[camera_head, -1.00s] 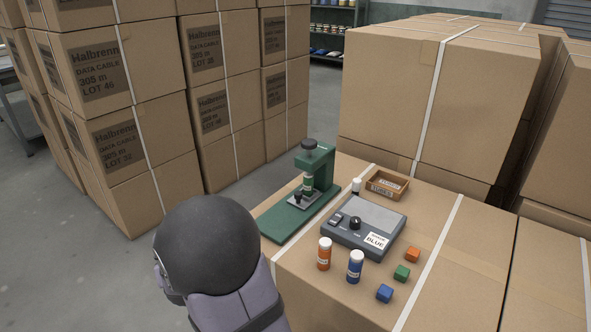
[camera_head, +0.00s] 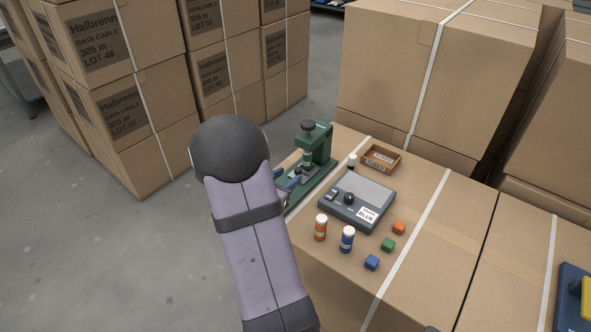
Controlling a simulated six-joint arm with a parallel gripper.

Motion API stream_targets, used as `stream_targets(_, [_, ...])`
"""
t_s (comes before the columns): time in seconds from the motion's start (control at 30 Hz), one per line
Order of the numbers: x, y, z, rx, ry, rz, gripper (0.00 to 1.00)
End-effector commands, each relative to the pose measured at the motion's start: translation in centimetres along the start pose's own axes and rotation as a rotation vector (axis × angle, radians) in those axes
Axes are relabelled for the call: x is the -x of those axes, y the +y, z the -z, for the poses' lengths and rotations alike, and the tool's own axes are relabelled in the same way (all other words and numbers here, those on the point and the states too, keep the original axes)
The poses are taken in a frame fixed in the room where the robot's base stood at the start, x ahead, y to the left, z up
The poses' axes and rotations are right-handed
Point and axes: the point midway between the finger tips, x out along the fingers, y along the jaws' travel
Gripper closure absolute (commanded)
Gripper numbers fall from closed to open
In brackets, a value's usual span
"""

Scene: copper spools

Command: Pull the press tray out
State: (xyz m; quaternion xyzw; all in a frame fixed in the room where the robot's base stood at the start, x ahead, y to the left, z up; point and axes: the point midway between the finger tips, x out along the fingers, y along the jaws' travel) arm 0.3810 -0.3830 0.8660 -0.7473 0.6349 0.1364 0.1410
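My gripper (camera_head: 289,181) is beside the front of the press, close to the tray. My arm covers most of it, so I cannot see whether the fingers are open or touching the tray.
An orange bottle (camera_head: 320,228), a blue bottle (camera_head: 347,239) and three small cubes (camera_head: 387,244) stand in front. A brown open box (camera_head: 381,158) is behind. Tall carton stacks (camera_head: 440,80) rise at the back.

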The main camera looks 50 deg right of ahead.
Motion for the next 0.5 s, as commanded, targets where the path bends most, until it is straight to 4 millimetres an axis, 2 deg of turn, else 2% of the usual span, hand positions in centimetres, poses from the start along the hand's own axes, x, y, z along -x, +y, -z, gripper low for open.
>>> stream_targets(0.3, [-4.0, 0.1, 0.0, -0.001, -0.001, -0.002, 0.63])
stream_targets(0.5, [-5.8, 0.0, 0.1, 0.000, 0.001, 0.000, 0.63])
